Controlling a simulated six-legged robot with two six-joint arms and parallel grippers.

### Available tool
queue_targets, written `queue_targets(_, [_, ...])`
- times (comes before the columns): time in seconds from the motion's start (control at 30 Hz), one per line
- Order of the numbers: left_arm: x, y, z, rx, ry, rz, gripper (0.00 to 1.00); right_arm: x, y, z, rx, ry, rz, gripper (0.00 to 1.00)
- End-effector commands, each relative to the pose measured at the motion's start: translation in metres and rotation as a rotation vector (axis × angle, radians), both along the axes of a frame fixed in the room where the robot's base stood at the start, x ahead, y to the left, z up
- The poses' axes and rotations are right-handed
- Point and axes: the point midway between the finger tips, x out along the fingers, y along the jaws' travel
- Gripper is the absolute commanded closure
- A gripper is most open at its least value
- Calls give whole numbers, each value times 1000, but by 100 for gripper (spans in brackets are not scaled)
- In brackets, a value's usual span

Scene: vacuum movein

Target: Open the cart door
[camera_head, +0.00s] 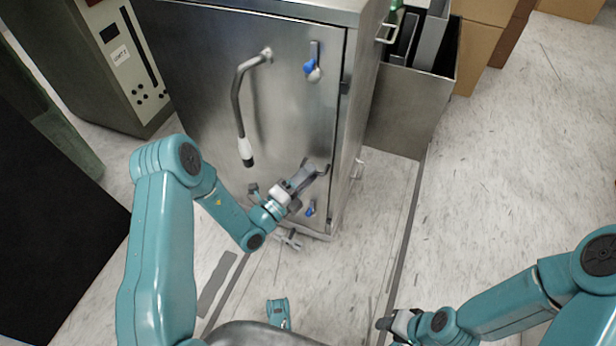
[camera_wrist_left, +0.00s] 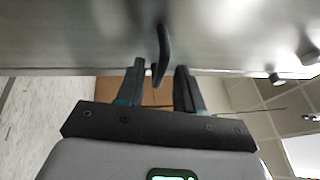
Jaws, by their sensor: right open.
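The cart (camera_head: 215,60) is a tall metal cabinet with its flat front door (camera_head: 200,110) shut. A dark latch handle (camera_head: 325,169) sits low near the door's right edge. My left gripper (camera_head: 310,174) is at this handle, its fingers reaching toward it. In the left wrist view, the fingers of my left gripper (camera_wrist_left: 160,85) are apart, with the dark handle (camera_wrist_left: 163,45) between their tips and a gap on each side. My right gripper (camera_head: 400,322) is open at the bottom of the head view, away from the cart and partly cut off.
A long curved bar (camera_head: 238,97) with a light grip stands out from the door. Blue-tipped latches (camera_head: 310,68) sit along the door's right edge. A grey bin (camera_head: 410,115) stands right of the cart, a machine cabinet (camera_head: 110,60) left. The floor (camera_head: 500,180) to the right is clear.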

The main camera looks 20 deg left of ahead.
Motion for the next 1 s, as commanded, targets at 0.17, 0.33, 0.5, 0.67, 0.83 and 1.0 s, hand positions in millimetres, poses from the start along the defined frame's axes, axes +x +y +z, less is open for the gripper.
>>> queue_targets(0.17, [3,-3,1,0,0,0,63,0,0,-1,0,-1,-1,55])
queue_targets(0.33, [3,-3,1,0,0,0,73,0,0,0,0,-1,-1,55])
queue_targets(0.5, [3,-3,1,0,0,0,100,0,0,0,0,-1,0,55])
queue_targets(0.67, [3,-2,1,0,0,0,100,0,0,0,0,0,0,55])
queue_targets(0.83, [3,-2,1,0,0,0,100,0,0,0,0,0,0,55])
queue_targets(1.0, [3,-3,1,0,0,0,100,0,0,-1,0,0,0,55])
